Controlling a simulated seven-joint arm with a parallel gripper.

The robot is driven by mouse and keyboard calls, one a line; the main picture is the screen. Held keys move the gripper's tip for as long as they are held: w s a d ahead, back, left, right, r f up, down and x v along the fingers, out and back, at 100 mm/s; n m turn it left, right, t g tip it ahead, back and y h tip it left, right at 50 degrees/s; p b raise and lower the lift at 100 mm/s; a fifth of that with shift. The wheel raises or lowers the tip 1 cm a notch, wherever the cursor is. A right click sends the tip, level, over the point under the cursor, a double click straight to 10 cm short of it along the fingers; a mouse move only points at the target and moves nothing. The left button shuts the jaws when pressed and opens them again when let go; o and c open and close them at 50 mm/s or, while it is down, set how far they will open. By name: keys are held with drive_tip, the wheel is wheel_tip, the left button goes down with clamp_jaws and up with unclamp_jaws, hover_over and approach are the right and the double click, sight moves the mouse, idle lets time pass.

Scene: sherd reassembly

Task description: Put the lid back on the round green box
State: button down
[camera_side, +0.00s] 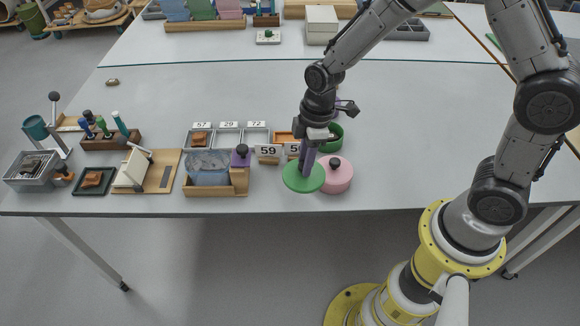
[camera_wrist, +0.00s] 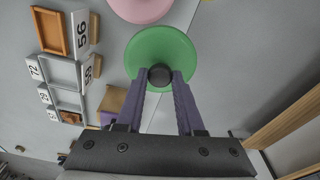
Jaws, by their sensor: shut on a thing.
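The green lid (camera_side: 292,182) is a flat round disc with a dark knob. My gripper (camera_side: 306,168) is shut on the lid's knob, with the fingers pointing down. In the wrist view the lid (camera_wrist: 160,48) lies flat across the fingertips, and the knob sits between the fingers of my gripper (camera_wrist: 160,75). I cannot tell whether the lid touches the table. The round green box (camera_side: 333,139) stands behind my gripper, partly hidden by it. It is not visible in the wrist view.
A pink round box with a dark knob (camera_side: 337,178) is close to the lid's right; its pink top also shows in the wrist view (camera_wrist: 142,8). Numbered trays (camera_side: 228,138) and a wooden holder (camera_side: 214,189) are to the left.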

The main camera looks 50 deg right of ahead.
drive_tip(key=s+d+r, duration=0.2)
drive_tip(key=s+r, duration=0.1)
drive_tip(key=s, duration=0.5)
wheel_tip(320, 180, up, 3)
drive_tip(key=n, duration=0.2)
hover_over(318, 169)
drive_tip(key=w+d+f, duration=0.2)
drive_tip(key=w+d, duration=0.8)
drive_tip(key=d, duration=0.1)
drive_tip(key=shift+d+f+m, duration=0.35)
drive_tip(key=shift+d+f, duration=0.7)
drive_tip(key=shift+f, duration=0.4)
drive_tip(key=shift+d+f+m, duration=0.3)
drive_tip(key=shift+d+f, duration=0.7)
drive_tip(key=shift+f, duration=0.4)
drive_tip(key=shift+d+f+m, duration=0.35)
drive_tip(key=shift+d+f, duration=0.7)
drive_tip(key=shift+f, duration=0.4)
drive_tip(key=shift+f, duration=0.2)
